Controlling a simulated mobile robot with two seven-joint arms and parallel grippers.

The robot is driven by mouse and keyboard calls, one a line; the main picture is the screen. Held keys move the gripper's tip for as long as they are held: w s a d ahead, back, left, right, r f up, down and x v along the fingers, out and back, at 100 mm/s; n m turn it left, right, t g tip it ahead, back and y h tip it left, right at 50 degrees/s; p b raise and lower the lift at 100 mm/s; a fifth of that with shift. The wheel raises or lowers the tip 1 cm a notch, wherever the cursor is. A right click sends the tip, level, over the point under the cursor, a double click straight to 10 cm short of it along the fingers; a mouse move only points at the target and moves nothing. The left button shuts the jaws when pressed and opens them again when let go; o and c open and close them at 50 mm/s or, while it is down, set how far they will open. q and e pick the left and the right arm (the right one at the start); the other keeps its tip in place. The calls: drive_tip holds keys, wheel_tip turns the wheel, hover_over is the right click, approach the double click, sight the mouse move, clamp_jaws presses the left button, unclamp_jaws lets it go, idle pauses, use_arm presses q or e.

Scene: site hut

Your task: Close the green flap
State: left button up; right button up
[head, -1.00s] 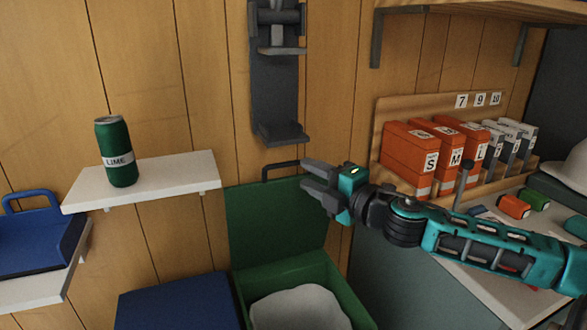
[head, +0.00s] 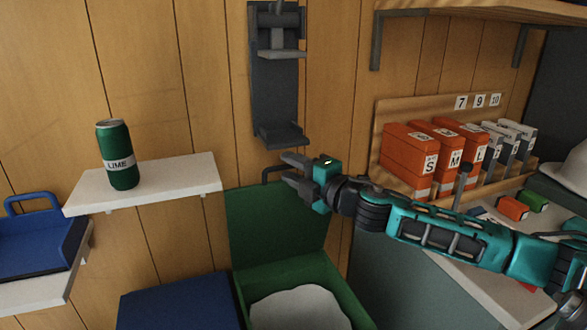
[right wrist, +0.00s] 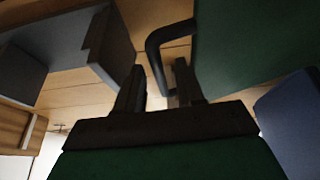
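The green flap (head: 268,228) stands raised against the wall behind its green bin (head: 345,287), so the bin is open. A dark handle (head: 266,174) is on the flap's top edge, partly hidden by my right gripper (head: 286,169). The gripper is open, its fingers pointing left at the handle. In the right wrist view the flap (right wrist: 245,45) is at upper right. There the handle (right wrist: 156,42) reaches down into the gap between the parted fingers; I cannot tell whether they touch it. My left gripper is out of view.
A pale liner or bag (head: 300,309) lies in the bin. A blue lid (head: 180,305) is left of it. A grey wall bracket (head: 277,90) hangs just above the gripper. Orange boxes (head: 405,155) stand at right.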

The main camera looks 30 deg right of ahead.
drive_tip(key=shift+c, duration=0.3)
clamp_jaws()
idle(0.3)
